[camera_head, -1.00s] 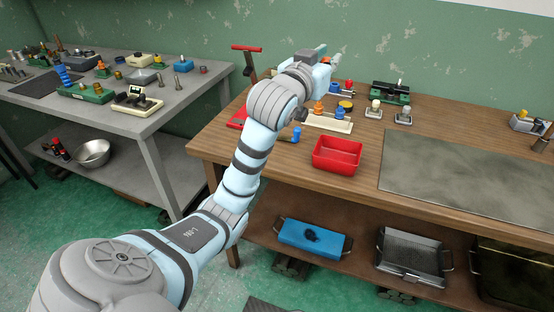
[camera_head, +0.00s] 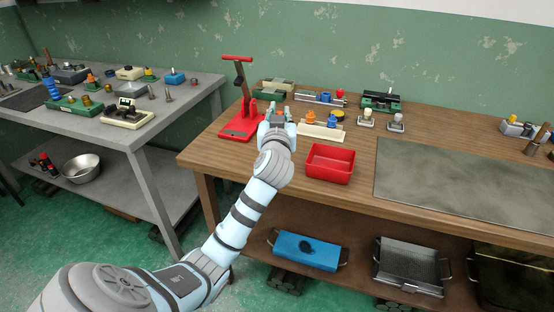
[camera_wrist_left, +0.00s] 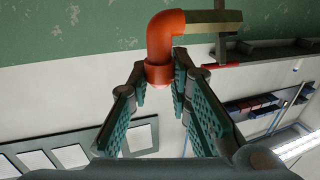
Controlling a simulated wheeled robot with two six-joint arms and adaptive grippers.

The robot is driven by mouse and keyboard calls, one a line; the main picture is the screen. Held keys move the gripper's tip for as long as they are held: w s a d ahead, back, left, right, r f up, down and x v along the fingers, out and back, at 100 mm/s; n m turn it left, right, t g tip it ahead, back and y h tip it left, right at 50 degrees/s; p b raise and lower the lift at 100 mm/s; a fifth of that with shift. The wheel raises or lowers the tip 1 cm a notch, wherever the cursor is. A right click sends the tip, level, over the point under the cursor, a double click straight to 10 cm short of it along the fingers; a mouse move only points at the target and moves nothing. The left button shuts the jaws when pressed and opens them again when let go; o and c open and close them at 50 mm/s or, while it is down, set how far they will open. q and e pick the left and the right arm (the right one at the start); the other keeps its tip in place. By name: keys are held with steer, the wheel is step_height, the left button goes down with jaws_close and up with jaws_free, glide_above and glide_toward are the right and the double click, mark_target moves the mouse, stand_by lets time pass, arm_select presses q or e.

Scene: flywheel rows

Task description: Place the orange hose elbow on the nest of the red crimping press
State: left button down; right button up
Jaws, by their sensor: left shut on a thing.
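The orange hose elbow (camera_wrist_left: 163,50) is between the fingertips of my left gripper (camera_wrist_left: 160,78) in the left wrist view, its collar pinched and its bend ending in a brass-coloured stub pointing right. In the head view my left gripper (camera_head: 277,112) is just right of the red crimping press (camera_head: 240,128), in front of the back of the wooden bench; the elbow is hidden there by the gripper. The press has a red base and a dark upright lever with a red handle, raised. I cannot make out its nest. My right gripper is not in view.
A red bin (camera_head: 331,163) stands right of my left wrist. A cream holder (camera_head: 321,131) with orange and blue pieces is close right of the gripper. Green fixtures (camera_head: 380,101) stand at the back. A grey mat (camera_head: 455,180) lies bare on the right.

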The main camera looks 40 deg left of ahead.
arm_select(q)
step_height(320, 180, down, 12)
steer(key=b, duration=0.3)
steer(key=shift+r, duration=0.1)
steer(key=c, duration=1.5)
jaws_free()
steer(key=shift+o, duration=0.2)
steer(key=p+v, duration=0.1)
steer(key=v, duration=1.3)
steer(key=shift+s+a+f, duration=0.2)
steer(key=shift+s+f, duration=0.05)
steer(key=shift+s, duration=0.2)
